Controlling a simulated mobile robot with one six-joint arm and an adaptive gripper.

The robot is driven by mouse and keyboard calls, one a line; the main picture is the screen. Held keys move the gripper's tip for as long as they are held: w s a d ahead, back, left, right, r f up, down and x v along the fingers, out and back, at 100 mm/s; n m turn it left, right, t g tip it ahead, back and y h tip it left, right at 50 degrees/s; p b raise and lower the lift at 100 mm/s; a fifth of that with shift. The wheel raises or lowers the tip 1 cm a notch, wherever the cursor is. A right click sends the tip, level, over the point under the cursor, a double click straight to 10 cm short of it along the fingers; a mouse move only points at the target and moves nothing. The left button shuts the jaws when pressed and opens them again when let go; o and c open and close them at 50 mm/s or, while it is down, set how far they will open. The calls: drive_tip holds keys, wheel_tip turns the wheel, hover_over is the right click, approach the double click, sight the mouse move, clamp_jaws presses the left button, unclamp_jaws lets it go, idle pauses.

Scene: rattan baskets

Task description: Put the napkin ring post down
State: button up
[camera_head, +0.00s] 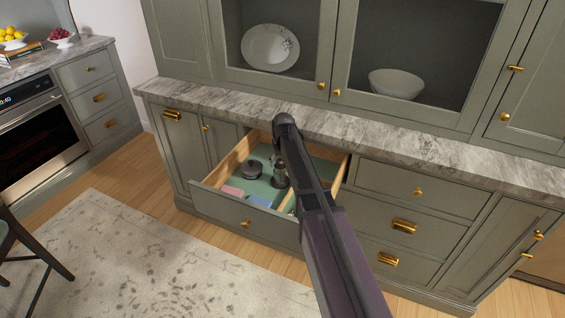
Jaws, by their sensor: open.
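My arm reaches over the open drawer (223,204), and my gripper (280,181) points down into it, close above or at the green drawer floor (262,187). The gripper is open. It is small and dark here, and I cannot make out a napkin ring post for certain at its fingertips. A dark round object (253,168) lies in the drawer just left of the gripper. My arm hides the right part of the drawer.
A pink flat item (232,191) and a blue one (260,201) lie near the drawer's front. The marble counter (225,100) overhangs behind the drawer. A plate (270,48) and a bowl (397,84) stand in the cabinet above.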

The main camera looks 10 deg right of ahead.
sight(282, 169)
wheel_tip(282, 169, up, 12)
drive_tip(key=s+p, duration=0.1)
drive_tip(key=p, duration=1)
drive_tip(key=shift+s+d, duration=0.15)
drive_tip(key=shift+s, duration=0.25)
drive_tip(key=shift+f, duration=0.1)
drive_tip(key=s+m+g, duration=0.1)
drive_tip(key=s, duration=2.5)
drive_tip(key=shift+s+f+m+g, duration=0.15)
drive_tip(key=shift+s+m+g, duration=0.15)
drive_tip(key=shift+m+g, duration=0.1)
